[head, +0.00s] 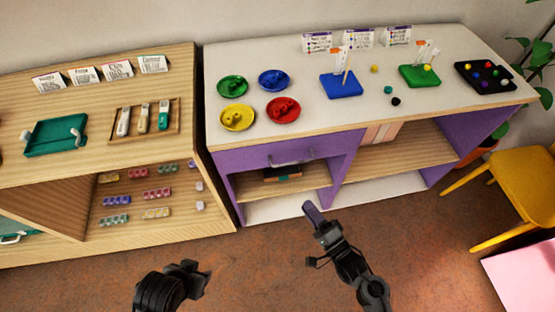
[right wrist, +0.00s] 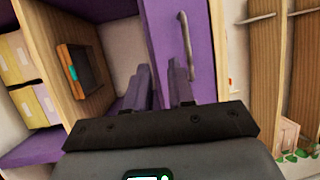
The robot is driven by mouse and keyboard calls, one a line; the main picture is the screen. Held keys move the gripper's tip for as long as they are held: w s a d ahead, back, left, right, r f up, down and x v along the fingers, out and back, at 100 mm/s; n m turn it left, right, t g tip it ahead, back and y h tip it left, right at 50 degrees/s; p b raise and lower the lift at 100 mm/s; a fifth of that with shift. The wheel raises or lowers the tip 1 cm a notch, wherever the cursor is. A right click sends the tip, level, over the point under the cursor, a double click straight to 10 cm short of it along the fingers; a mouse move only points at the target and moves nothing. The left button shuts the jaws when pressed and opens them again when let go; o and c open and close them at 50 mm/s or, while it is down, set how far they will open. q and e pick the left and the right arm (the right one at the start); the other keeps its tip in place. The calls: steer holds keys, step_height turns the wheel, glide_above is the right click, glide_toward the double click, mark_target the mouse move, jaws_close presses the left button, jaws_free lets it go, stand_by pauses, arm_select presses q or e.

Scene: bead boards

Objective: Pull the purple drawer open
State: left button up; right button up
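The purple drawer (head: 240,160) is in the upper front of the white-topped cabinet and looks shut. Its grey bar handle (head: 291,161) lies across the front. In the right wrist view the handle (right wrist: 187,46) stands out from the purple front (right wrist: 205,70), ahead of and right of the fingers. My right gripper (head: 312,211) is in front of the cabinet, below the drawer and apart from the handle. Its two fingers (right wrist: 160,75) show a gap with nothing between them. My left gripper (head: 196,278) is low over the floor, left of centre; its fingers are unclear.
An open shelf with a dark tray (head: 282,174) lies under the drawer. Colored dishes (head: 238,117) and bead boards (head: 341,84) stand on the white top (head: 310,100). A wooden shelf unit (head: 60,160) adjoins at left. A yellow chair (head: 525,185) stands right. The floor (head: 260,265) ahead is clear.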

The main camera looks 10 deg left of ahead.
mark_target(293, 164)
steer(key=shift+n+t, duration=0.3)
steer(key=shift+n, duration=0.1)
steer(key=shift+w+a+r+b, duration=0.5)
steer(key=shift+w+a+r, duration=0.6)
steer(key=shift+w, duration=0.85)
steer(key=shift+w+a+r+b, duration=0.5)
steer(key=shift+w+a+r, duration=0.55)
steer(key=shift+w, duration=0.95)
steer(key=shift+w+a+r+b, duration=0.5)
steer(key=shift+w+a+r, duration=0.55)
steer(key=shift+w, duration=0.9)
arm_select(q)
steer(key=f, duration=0.2)
steer(key=shift+w+d+f, duration=0.15)
steer(key=shift+d+f, duration=0.1)
steer(key=shift+f, duration=0.05)
arm_select(e)
steer(key=shift+d+r, duration=0.1)
jaws_close()
arm_select(q)
steer(key=shift+d, duration=0.15)
